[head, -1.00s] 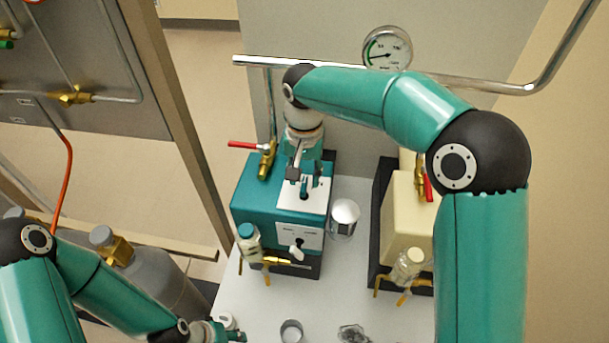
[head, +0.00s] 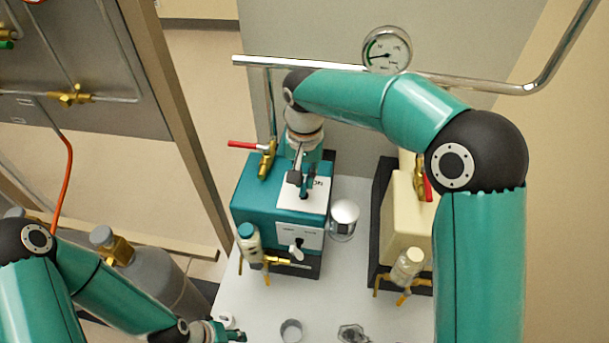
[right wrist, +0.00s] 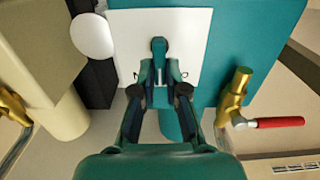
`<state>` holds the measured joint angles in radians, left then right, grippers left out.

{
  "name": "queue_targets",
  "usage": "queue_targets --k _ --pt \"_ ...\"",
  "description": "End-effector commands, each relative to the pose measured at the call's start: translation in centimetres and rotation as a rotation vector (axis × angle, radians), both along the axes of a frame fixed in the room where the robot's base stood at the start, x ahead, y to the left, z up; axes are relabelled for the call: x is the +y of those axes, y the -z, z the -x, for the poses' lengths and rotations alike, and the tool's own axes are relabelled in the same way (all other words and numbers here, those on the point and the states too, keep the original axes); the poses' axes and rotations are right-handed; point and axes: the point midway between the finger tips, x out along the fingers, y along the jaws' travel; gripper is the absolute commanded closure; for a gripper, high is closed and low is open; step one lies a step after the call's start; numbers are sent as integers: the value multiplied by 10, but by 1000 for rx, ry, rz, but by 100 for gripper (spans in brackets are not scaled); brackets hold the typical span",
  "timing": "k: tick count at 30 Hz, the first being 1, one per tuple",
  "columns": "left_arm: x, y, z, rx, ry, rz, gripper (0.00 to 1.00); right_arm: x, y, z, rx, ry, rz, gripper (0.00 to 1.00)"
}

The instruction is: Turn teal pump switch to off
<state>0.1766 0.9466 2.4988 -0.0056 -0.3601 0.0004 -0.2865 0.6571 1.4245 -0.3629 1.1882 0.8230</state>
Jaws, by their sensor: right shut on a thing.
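The teal pump (head: 262,198) stands on the white bench. Its top carries a white plate (head: 293,197) with "ON" lettering partly visible at the right. The dark switch lever (right wrist: 158,46) rises from this plate in the right wrist view. My right gripper (right wrist: 160,78) is over the plate, its fingers shut on the lever.
A cream pump (head: 402,225) stands to the right. A red-handled brass valve (head: 266,160) is beside the teal pump's top. A pipe (head: 460,82) and gauge (head: 387,50) are behind.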

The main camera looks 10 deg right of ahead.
Motion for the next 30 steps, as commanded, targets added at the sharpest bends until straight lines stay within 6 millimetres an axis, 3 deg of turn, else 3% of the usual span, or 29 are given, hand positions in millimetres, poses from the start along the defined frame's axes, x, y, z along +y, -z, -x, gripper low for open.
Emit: queue_targets --k 21,30 --pt "0 -13 0 0 0 0 60 6 -2 -2 -5 -418 -3 100" --pt "0 -14 0 0 0 0 60 7 -2 -2 -7 -513 -2 100"
